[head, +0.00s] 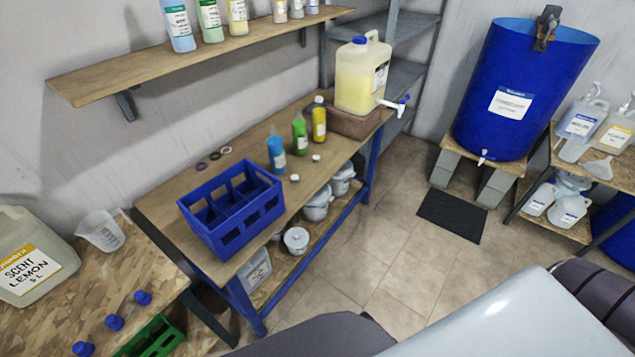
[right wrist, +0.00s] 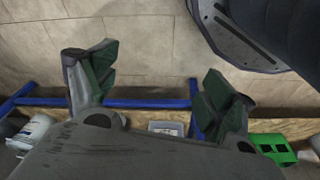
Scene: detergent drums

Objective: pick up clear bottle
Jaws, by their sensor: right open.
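I cannot pick out one plainly empty clear bottle. Small bottles stand on the wooden bench: a blue one (head: 277,155), a green one (head: 300,134) and a yellow one (head: 319,119), all upright. Translucent bottles with pump tops, including one with a blue label (head: 581,120) and one with a yellow label (head: 615,130), stand on the rack at far right. My right gripper (right wrist: 155,80) is open and empty in the right wrist view, with its fingers wide apart over the floor. My left gripper is in neither view.
A blue divided crate (head: 232,212) stands on the bench (head: 165,203). A yellow jug (head: 362,75) sits behind it. A large blue drum (head: 510,110) stands at right. A green crate (right wrist: 272,147) shows in the right wrist view. The tiled floor (head: 395,260) is open.

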